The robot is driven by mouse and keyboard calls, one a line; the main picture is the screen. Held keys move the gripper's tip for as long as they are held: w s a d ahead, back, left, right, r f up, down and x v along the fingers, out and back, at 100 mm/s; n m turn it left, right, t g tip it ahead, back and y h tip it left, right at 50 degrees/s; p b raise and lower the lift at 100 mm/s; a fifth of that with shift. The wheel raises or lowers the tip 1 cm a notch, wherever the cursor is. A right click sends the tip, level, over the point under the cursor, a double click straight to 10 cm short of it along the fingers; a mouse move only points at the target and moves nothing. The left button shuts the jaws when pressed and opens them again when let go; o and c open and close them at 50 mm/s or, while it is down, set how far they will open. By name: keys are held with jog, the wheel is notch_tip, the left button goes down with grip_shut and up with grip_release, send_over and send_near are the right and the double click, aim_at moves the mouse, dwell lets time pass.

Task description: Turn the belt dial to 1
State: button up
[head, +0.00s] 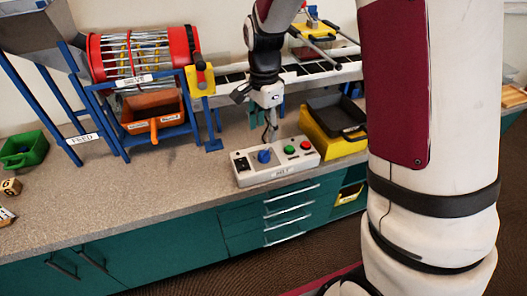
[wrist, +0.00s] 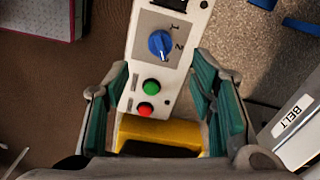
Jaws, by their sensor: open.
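The blue belt dial (head: 264,156) sits on the white control box (head: 246,176) on the counter. In the wrist view the dial (wrist: 160,44) has printed 1 and 2 at its right side. Its white mark appears to point to the lower right, past the 2 and away from the 1. My gripper (head: 270,132) is over the box, pointing down. In the wrist view my gripper (wrist: 161,72) is open, its fingers on either side of the box, with nothing between the pads. I cannot tell its exact height above the dial.
A green button (head: 289,149) and a red button (head: 305,145) are beside the dial. A yellow bin (head: 318,143) with a black tray (head: 338,120) stands to the right. The sieve drum (head: 135,55) on blue legs stands left. Counter left of the box is clear.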

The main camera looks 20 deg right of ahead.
aim_at(264, 151)
notch_tip(264, 151, down, 9)
jog(key=shift+f+b, duration=0.1)
jog(key=shift+b, duration=0.55)
jog(key=c, duration=1.2)
